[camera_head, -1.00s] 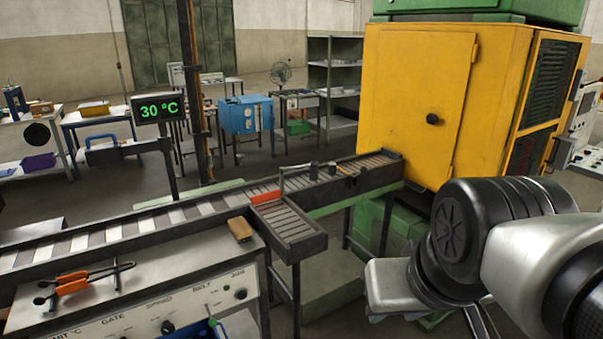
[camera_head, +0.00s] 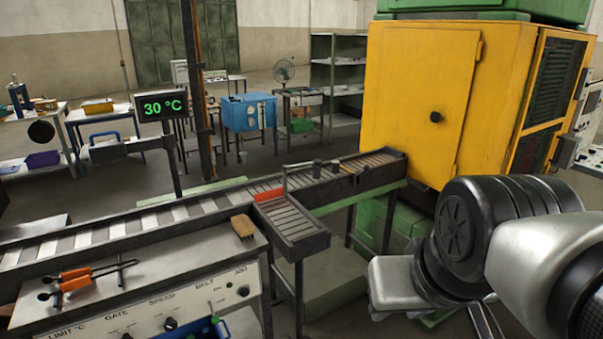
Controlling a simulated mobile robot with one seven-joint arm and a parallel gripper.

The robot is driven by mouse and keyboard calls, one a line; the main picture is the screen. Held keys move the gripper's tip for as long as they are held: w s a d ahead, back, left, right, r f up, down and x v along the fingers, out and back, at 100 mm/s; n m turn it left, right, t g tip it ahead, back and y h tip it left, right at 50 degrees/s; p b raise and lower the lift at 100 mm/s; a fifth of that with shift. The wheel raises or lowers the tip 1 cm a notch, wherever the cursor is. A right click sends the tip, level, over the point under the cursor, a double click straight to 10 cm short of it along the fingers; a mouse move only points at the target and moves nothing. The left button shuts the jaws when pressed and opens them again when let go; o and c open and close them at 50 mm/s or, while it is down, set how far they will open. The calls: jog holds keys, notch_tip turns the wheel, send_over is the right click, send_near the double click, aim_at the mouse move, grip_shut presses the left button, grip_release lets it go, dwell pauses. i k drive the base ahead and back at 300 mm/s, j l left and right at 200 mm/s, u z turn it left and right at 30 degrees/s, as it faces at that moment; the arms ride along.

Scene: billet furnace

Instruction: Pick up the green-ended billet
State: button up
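I cannot make out a green-ended billet in the head view. A roller conveyor (camera_head: 107,237) runs from the left toward the yellow furnace cabinet (camera_head: 415,100). A short side chute (camera_head: 290,222) branches off its near side, with an orange-red bar (camera_head: 268,196) across its mouth. A small brown block (camera_head: 243,227) lies on the console top beside the chute. My arm fills the lower right, to the right of the chute and apart from it. My gripper's fingertips cannot be made out there, so I cannot see whether it is open or shut.
The control console (camera_head: 150,290) stands at the front left with orange-handled tongs (camera_head: 75,280) on top. A blue-edged container (camera_head: 200,330) is partly cut off at the bottom edge. A display (camera_head: 160,106) reads 30 °C. Benches and shelves stand behind, with open floor between.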

aim_at(315, 171)
jog(key=i+l+z, duration=0.3)
jog(key=i, duration=0.15)
jog(key=i+l+z, duration=0.15)
jog(key=i+z, duration=0.15)
jog(key=i, duration=0.2)
jog(key=i+u, duration=0.25)
jog(key=i, duration=0.2)
jog(key=i+u, duration=0.25)
jog(key=i, duration=0.15)
jog(key=i+l+u, duration=0.3)
jog(key=i, duration=0.15)
jog(key=i+j+u, duration=0.1)
jog(key=i, duration=0.3)
jog(key=i+j+u, duration=0.15)
jog(key=i, duration=0.25)
